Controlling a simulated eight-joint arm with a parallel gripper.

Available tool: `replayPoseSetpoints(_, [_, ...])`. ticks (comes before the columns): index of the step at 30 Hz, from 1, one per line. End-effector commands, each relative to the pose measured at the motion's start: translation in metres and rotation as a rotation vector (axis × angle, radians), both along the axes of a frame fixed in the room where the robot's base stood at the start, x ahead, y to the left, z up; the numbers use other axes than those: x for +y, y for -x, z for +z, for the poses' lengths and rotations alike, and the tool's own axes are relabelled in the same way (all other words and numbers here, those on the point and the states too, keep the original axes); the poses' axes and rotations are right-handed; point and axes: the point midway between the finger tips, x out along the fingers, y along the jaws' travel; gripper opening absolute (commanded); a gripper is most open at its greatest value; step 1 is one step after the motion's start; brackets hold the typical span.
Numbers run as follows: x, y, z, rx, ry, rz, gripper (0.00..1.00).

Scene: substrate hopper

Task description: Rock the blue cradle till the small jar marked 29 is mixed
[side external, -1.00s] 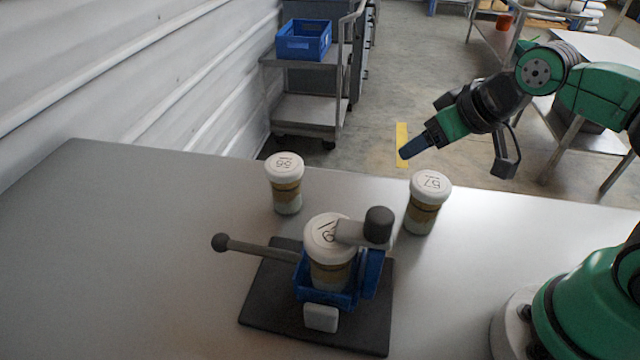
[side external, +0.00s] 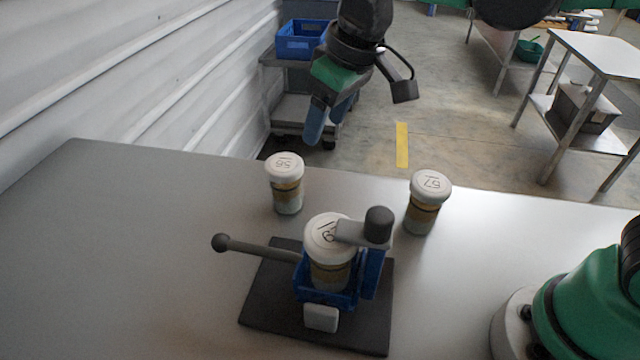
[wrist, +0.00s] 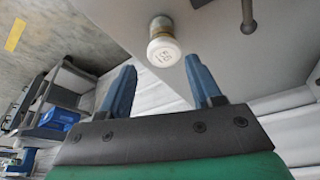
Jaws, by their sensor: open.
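The blue cradle (side external: 312,283) stands on a dark base plate (side external: 262,305) and holds a white-lidded jar (side external: 325,236). A grey clamp arm with a dark knob (side external: 378,226) reaches over that lid. A lever with a ball end (side external: 222,242) sticks out left; the ball also shows in the wrist view (wrist: 248,27). The mark on the held jar is partly covered and I cannot read it surely. My gripper (side external: 329,122) is open and empty, above and beyond the table's back edge. In the wrist view its fingers (wrist: 160,72) point toward the back-left jar (wrist: 163,50).
The table's left side is clear. A corrugated wall (side external: 120,70) runs along the left. A trolley with a blue crate (side external: 301,40) stands behind.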

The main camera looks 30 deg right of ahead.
Motion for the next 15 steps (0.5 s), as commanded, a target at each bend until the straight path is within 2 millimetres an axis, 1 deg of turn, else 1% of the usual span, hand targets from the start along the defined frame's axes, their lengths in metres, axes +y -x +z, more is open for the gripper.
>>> replayPoseSetpoints(1, [0.023, -0.008, 0.0, 0.037, 0.015, 0.057, 0.58])
replayPoseSetpoints(2, [0.035, -0.01, -0.001, 0.059, 0.026, 0.088, 0.58])
replayPoseSetpoints(3, [0.051, -0.014, -0.003, 0.089, 0.04, 0.128, 0.58])
replayPoseSetpoints(6, [0.091, -0.016, -0.012, 0.156, 0.078, 0.221, 0.58])
replayPoseSetpoints(9, [0.123, -0.014, -0.022, 0.211, 0.115, 0.296, 0.58])
replayPoseSetpoints(12, [0.144, -0.01, -0.031, 0.248, 0.142, 0.348, 0.58])
replayPoseSetpoints(15, [0.156, -0.006, -0.037, 0.269, 0.158, 0.377, 0.58])
